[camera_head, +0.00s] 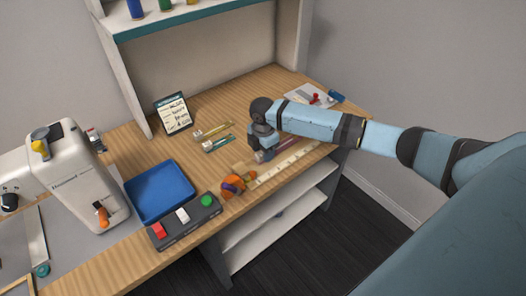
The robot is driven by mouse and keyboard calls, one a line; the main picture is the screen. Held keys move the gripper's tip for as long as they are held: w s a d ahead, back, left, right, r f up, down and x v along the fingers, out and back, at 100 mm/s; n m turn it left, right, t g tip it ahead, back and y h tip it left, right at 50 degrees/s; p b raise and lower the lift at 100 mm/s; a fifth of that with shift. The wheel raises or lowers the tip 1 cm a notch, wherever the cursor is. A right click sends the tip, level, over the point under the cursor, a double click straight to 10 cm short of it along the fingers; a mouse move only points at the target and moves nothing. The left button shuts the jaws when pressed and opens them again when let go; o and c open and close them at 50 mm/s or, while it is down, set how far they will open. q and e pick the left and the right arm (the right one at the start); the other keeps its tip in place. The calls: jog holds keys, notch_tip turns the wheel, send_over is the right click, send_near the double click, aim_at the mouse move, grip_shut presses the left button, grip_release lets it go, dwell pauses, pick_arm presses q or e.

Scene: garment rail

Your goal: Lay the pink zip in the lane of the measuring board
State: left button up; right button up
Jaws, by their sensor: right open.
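The measuring board (288,168) lies along the front right edge of the table, with a pale marked strip running its length. A thin pinkish strip (284,147), which looks like the pink zip, lies beside the board's far edge. My right arm hides part of it, and I cannot tell whether it rests in a lane. My right gripper (261,155) points down just over the left end of the strip and is open. Its fingertips are small and partly hidden, so I cannot tell whether they touch the zip. My left gripper is out of view.
An orange object (233,186) stands at the board's left end. A button box (184,222), blue tray (159,191) and sewing machine (80,180) are further left. Zips or tools (215,137), a note stand (173,114) and a white sheet (308,95) lie behind.

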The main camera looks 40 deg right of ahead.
notch_tip(320, 180, up, 12)
jog(key=shift+p, duration=0.45)
jog(key=shift+f, duration=0.1)
